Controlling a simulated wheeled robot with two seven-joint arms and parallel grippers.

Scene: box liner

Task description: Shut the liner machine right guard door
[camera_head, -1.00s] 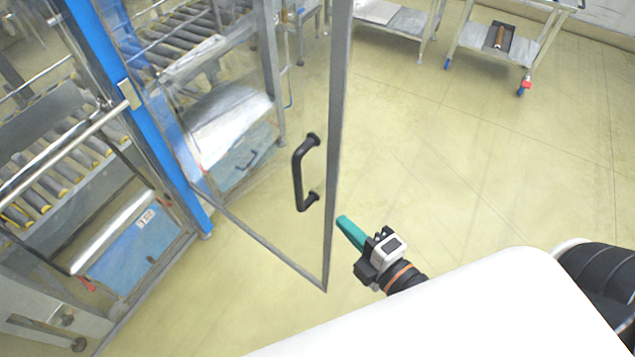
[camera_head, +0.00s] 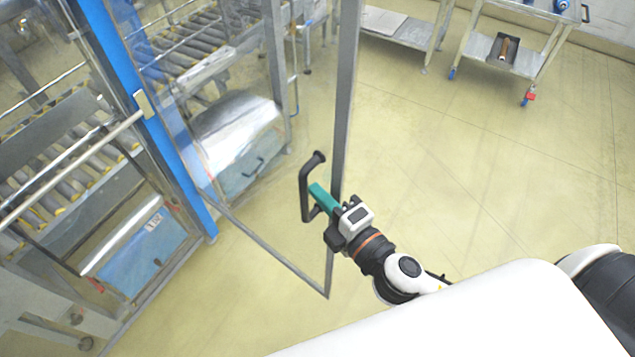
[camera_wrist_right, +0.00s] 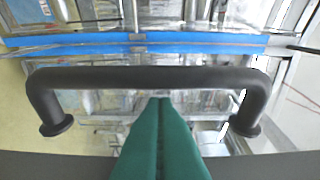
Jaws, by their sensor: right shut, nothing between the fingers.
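The guard door (camera_head: 345,100) is a clear panel in a grey metal frame, standing open, swung out from the blue post (camera_head: 142,115) of the liner machine. Its black bar handle (camera_head: 305,187) is on the panel near the free edge. My right gripper (camera_head: 318,192) has green fingers, shut and empty, reaching to the handle's lower part in the head view. In the right wrist view the handle (camera_wrist_right: 145,78) crosses just beyond the fingertips (camera_wrist_right: 160,102); I cannot tell whether they touch it. My left gripper is not in view.
Roller conveyors (camera_head: 60,165) stand inside the machine at left. A wheeled cart (camera_head: 505,55) and a steel table (camera_head: 405,30) stand at the back. The floor (camera_head: 450,150) right of the door is clear.

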